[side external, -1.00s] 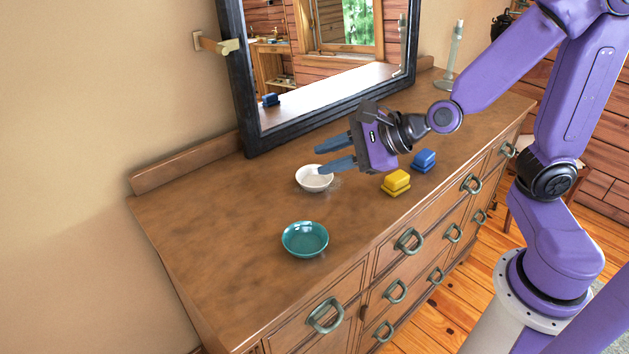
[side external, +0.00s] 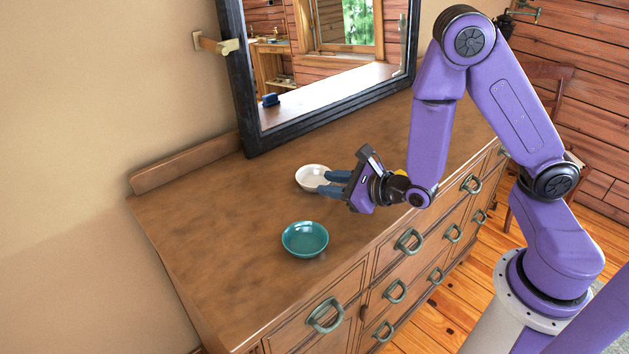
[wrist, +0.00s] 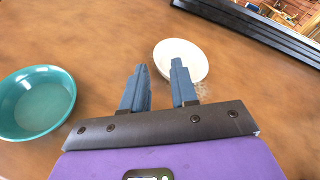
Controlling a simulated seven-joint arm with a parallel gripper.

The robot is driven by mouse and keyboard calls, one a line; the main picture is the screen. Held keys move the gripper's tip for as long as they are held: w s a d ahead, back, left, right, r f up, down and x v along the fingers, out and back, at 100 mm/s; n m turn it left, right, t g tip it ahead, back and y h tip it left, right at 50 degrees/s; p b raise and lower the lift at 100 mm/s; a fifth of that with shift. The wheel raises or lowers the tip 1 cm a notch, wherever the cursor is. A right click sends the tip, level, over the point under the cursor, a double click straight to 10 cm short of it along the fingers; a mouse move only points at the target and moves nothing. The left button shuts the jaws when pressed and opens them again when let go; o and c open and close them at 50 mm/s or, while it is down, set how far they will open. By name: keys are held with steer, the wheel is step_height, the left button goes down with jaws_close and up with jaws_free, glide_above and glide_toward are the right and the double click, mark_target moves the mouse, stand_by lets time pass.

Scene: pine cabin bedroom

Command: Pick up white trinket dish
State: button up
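The white trinket dish (side external: 312,178) sits upright on the wooden dresser top, near the mirror. In the wrist view the dish (wrist: 188,56) lies just beyond my right fingertip, which overlaps part of its near edge. My gripper (side external: 325,183) is low over the dresser, at the dish's right side in the side view. Its two blue fingers are spread with a gap between them, seen clearly in the wrist view (wrist: 157,67). Nothing is between the fingers. Whether a fingertip touches the dish, I cannot tell.
A teal bowl (side external: 305,239) stands on the dresser (side external: 215,235) nearer the front, and left of my gripper in the wrist view (wrist: 35,103). The black-framed mirror (side external: 330,124) stands behind the dish. A bit of yellow block (side external: 400,172) shows behind my gripper. The dresser's left part is clear.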

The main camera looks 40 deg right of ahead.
mark_target(307, 186)
steer(key=shift+x, duration=3.75)
steer(key=shift+c, duration=0.2)
jaws_close()
